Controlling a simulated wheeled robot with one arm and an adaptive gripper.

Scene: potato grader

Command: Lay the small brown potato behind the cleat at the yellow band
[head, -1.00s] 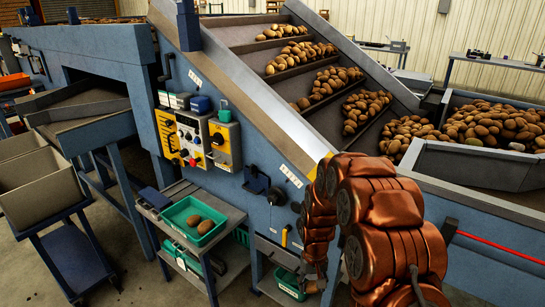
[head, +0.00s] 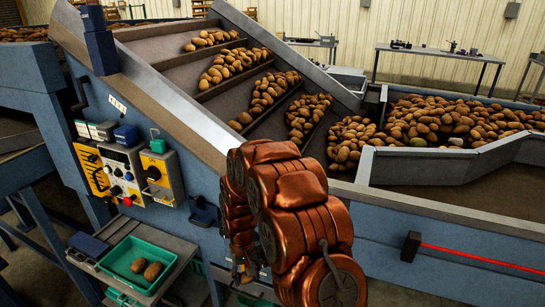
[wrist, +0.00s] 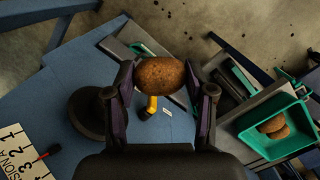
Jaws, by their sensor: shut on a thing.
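My gripper (wrist: 166,92) is shut on a small brown potato (wrist: 158,74), one finger at each side of it, in the wrist view. The potato is held up in the air, with the blue machine side and the floor below it. In the head view my copper arm hides most of the gripper, and the held potato cannot be made out. The inclined belt (head: 165,47) rises to the upper left, with dark cleats (head: 222,88) across it and rows of potatoes lying against them. I cannot make out a yellow band on the belt.
A green tray (head: 112,262) with two potatoes stands on a side cart, and also shows in the wrist view (wrist: 250,142). A grey sloped side rail (head: 165,100) edges the belt. A yellow control box (head: 158,172) juts from the machine. A potato-filled hopper (head: 440,160) lies right.

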